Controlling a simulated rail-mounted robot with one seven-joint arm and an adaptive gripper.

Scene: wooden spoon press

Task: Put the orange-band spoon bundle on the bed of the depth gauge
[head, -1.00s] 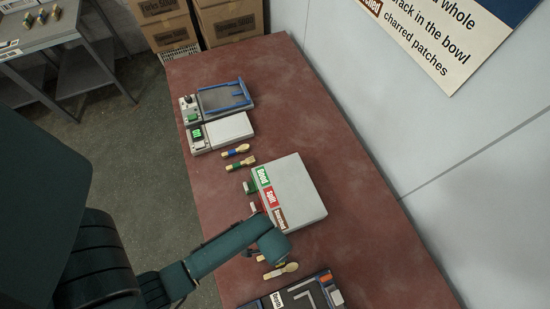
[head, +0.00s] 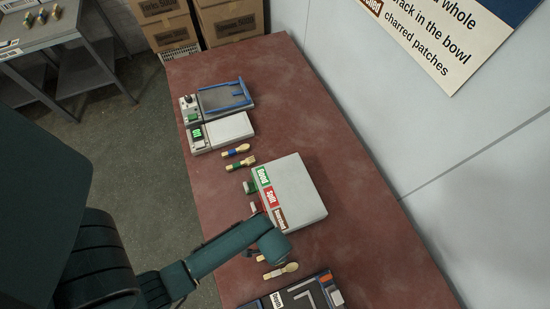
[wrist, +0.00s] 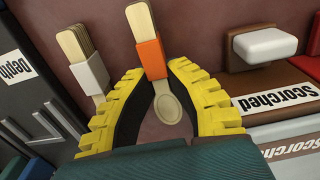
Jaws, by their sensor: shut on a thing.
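The orange-band spoon bundle (wrist: 151,58) stands out in the wrist view, with pale wooden handles and a spoon bowl pointing toward me. My gripper (wrist: 156,72) has its yellow-padded fingers closed on it around the band. The depth gauge (wrist: 22,110) is at the left of the wrist view, dark grey with a "Depth" label. It also shows at the bottom of the head view (head: 318,284), with a pale angle mark and an orange block. The held bundle is off the gauge, to its right in the wrist view.
A white-band bundle (wrist: 90,72) lies between the gauge and my gripper. A grey box (head: 300,195) labelled Good, Split and Scorched is close on the other side. Two more bundles (head: 238,152) and grey devices (head: 222,132) stand farther along the red-brown table (head: 345,170).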

